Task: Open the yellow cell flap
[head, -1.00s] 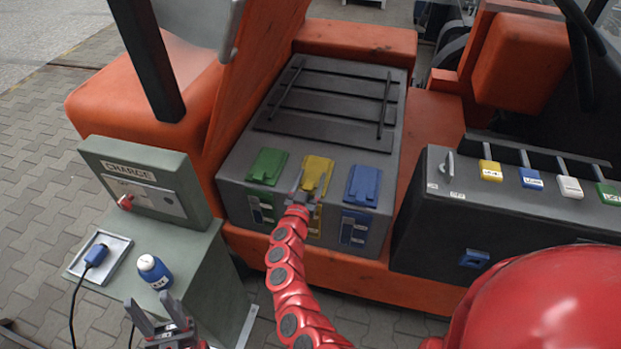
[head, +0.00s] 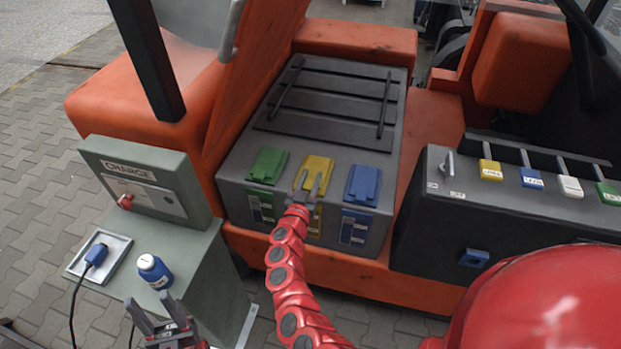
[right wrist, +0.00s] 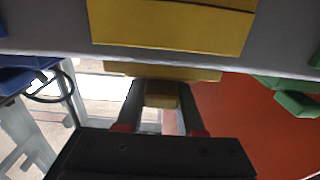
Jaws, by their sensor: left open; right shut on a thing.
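The yellow cell flap (head: 316,169) lies closed on the grey battery box (head: 240,162), between a green flap (head: 267,164) and a blue flap (head: 363,184). My right gripper (head: 310,184) reaches it from the front. In the right wrist view, the flap's edge (right wrist: 195,73) sticks out and my right gripper's fingers (right wrist: 161,97) are shut on its small yellow tab (right wrist: 161,93). My left gripper (head: 155,309) is open and empty at the lower left, just below the blue-and-white bottle.
A green-grey charge stand (head: 200,262) at left carries a charge box (head: 140,190), a blue plug on a tray (head: 118,247) and a blue bottle (head: 155,271). A dark console (head: 425,215) with coloured-handled levers stands to the right. An orange panel (head: 255,60) rises behind the box's left side.

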